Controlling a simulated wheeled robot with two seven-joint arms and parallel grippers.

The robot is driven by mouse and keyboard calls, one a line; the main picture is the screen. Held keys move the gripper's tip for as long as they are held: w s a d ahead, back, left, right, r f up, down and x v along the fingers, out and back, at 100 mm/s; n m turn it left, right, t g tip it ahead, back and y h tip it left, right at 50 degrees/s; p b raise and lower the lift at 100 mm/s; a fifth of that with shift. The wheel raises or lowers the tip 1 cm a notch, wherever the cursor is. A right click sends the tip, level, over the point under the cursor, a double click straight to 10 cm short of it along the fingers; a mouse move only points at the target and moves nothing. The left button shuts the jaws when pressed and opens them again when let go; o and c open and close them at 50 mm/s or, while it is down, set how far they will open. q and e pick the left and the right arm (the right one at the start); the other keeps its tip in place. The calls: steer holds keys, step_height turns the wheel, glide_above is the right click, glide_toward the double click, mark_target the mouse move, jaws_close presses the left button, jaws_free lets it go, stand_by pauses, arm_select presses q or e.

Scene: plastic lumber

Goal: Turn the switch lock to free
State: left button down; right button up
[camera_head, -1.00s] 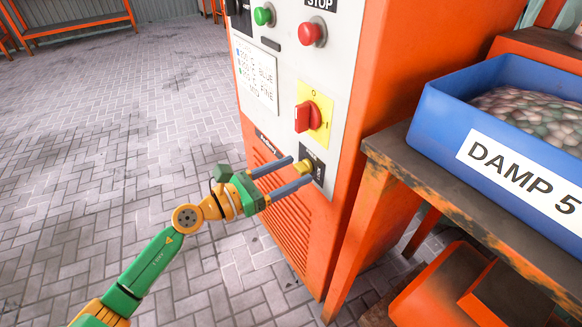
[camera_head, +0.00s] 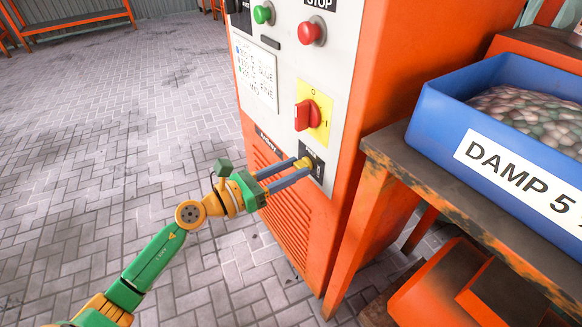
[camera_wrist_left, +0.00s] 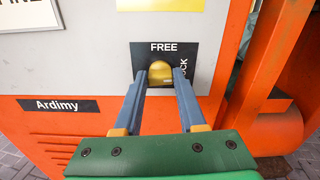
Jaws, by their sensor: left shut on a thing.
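The switch lock is a small yellow knob (camera_head: 306,162) on a black plate (camera_head: 318,170) low on the machine's grey panel. In the left wrist view the knob (camera_wrist_left: 160,70) sits between my fingertips, with FREE printed above it and LOCK, partly covered, to its right. My left gripper (camera_head: 301,166) reaches it from the left and front. Its two blue-grey fingers (camera_wrist_left: 160,78) are shut on the knob, one on each side. The knob's pointing direction is hard to tell. My right gripper is not in view.
Above the lock is a red rotary switch (camera_head: 306,115) on a yellow plate. Higher up are a green button (camera_head: 263,13) and a red button (camera_head: 312,31). A table (camera_head: 390,157) with a blue bin (camera_head: 440,112) stands close at right.

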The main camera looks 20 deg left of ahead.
arm_select(q)
steer(key=shift+r+n, duration=0.1)
steer(key=shift+n, duration=0.2)
steer(key=n+p, duration=0.3)
steer(key=n, duration=0.2)
steer(key=shift+a, duration=0.1)
steer(key=n+p, duration=0.2)
steer(key=n, duration=0.2)
steer(key=shift+w, duration=0.1)
steer(key=n+p, duration=0.1)
steer(key=n, duration=0.2)
steer(key=shift+n+p, duration=0.75)
steer(key=shift+n, duration=0.55)
steer(key=shift+f+n, duration=0.2)
steer(key=shift+n, duration=0.4)
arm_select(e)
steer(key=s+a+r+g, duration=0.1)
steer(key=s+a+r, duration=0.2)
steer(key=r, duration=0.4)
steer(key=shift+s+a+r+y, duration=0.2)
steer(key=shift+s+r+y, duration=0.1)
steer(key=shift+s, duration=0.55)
arm_select(q)
steer(key=shift+f+n+p, duration=0.1)
steer(key=shift+n+p, duration=0.2)
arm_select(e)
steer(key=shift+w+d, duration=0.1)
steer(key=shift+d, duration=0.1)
